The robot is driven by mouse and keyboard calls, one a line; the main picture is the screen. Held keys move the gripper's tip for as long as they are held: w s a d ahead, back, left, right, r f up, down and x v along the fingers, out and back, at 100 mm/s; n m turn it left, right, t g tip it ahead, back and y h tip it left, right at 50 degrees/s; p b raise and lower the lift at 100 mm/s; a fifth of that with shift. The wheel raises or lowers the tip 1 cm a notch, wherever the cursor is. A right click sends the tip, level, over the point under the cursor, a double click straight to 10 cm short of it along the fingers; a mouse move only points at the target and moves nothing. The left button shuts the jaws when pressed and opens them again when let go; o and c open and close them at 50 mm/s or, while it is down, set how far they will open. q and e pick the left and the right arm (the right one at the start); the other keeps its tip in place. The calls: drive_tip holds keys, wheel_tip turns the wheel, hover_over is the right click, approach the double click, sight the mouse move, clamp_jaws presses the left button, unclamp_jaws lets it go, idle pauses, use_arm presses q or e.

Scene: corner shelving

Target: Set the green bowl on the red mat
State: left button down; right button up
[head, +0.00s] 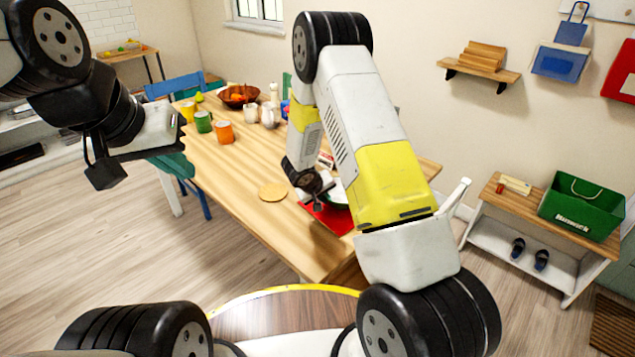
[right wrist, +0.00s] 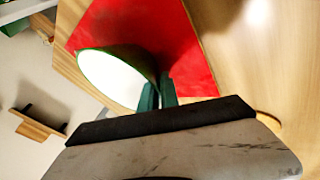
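The green bowl (right wrist: 105,78) has a white inside and a green rim. In the right wrist view it is over the red mat (right wrist: 187,50). In the head view the bowl (head: 337,194) is partly hidden by my right arm, and the red mat (head: 330,218) shows around it on the table. My right gripper (right wrist: 160,88) has its fingers close together, one on each side of the bowl's rim, and appears shut on it. Whether the bowl's base touches the mat is hidden. My left gripper (head: 145,150) is in the air left of the table, away from the bowl; its fingers are unclear.
The wooden table (head: 235,165) holds a round tan coaster (head: 272,191), a green mug (head: 203,122), an orange mug (head: 225,133) and a fruit bowl (head: 238,96) farther back. A low shelf with a green crate (head: 581,208) stands at the right. The table's near left part is clear.

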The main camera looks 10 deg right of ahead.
drive_tip(key=o, duration=0.4)
drive_tip(key=shift+c, duration=0.2)
drive_tip(key=shift+r, duration=0.1)
drive_tip(key=shift+a+r, duration=0.1)
drive_tip(key=shift+r, duration=0.2)
drive_tip(key=v, duration=1.1)
drive_tip(key=s+d+r+m, duration=0.1)
drive_tip(key=s+d+r, duration=0.15)
drive_tip(key=r, duration=0.25)
drive_tip(key=s+d+r+m+g+y, duration=0.1)
drive_tip(key=s+d+r, duration=0.1)
drive_tip(key=s+r, duration=0.25)
drive_tip(key=s+d+r+m, duration=0.1)
drive_tip(key=s+d+r, duration=0.2)
drive_tip(key=r, duration=0.3)
drive_tip(key=s+a+r+t+y, duration=0.1)
drive_tip(key=s+r+y, duration=0.1)
drive_tip(key=s+r, duration=0.4)
drive_tip(key=s+a+r+y, duration=0.2)
drive_tip(key=s+r, duration=0.4)
drive_tip(key=s, duration=0.5)
drive_tip(key=shift+s+t+y, duration=0.35)
drive_tip(key=shift+t+y, duration=0.05)
drive_tip(key=shift+y, duration=0.4)
drive_tip(key=shift+a, duration=0.1)
